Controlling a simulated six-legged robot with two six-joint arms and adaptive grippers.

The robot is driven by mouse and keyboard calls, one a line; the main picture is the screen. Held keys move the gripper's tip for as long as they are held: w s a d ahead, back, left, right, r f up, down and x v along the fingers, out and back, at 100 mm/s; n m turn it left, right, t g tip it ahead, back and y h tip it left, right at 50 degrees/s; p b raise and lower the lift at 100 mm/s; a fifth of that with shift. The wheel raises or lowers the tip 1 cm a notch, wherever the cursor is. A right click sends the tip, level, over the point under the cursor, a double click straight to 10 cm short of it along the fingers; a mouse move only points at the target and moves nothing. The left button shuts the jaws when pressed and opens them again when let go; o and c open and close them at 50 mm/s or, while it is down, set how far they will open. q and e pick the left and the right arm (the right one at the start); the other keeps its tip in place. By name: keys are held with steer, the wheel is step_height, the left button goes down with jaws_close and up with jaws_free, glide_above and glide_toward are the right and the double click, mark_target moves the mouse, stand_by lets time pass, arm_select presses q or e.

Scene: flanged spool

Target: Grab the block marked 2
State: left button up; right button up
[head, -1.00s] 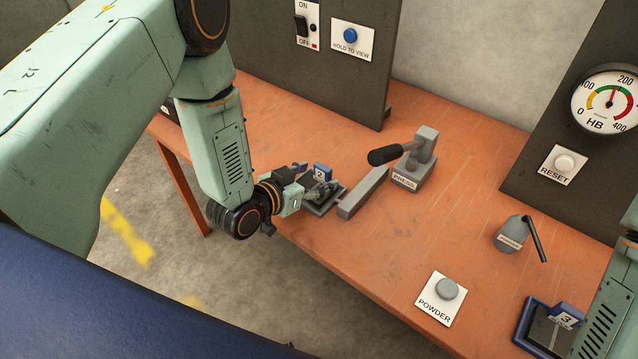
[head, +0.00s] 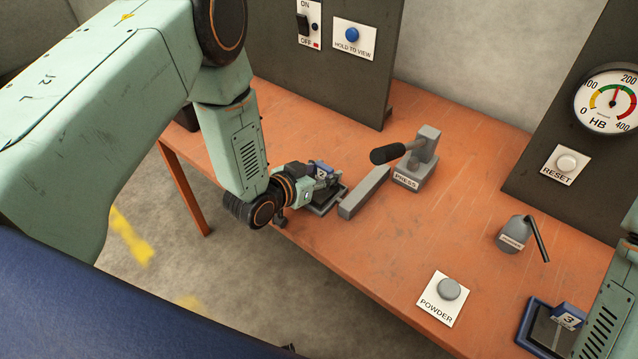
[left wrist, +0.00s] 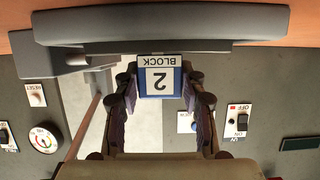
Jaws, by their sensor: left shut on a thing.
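The block marked 2 (head: 320,171) is blue with a white label, at the near edge of the orange table. It also shows in the left wrist view (left wrist: 160,80), upside down, with "BLOCK 2" readable. My left gripper (head: 322,180) is shut on it, with one finger on each side of the block in the left wrist view. The block is at a dark tray (head: 322,210), and the gripper hides whether it touches the tray. My right gripper is out of view; only part of my right arm shows at the right edge.
A grey bar (head: 363,192) lies just right of the tray. Beyond it stands the grey press (head: 416,165) with a black-handled lever. A POWDER button (head: 448,290), a grey can (head: 513,236) and a block marked 3 (head: 568,317) in a blue tray are farther right. The table's middle is clear.

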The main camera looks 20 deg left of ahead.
arm_select(q)
steer(key=shift+w+a, duration=0.1)
steer(key=shift+a, duration=0.05)
jaws_close()
steer(key=shift+r, duration=0.2)
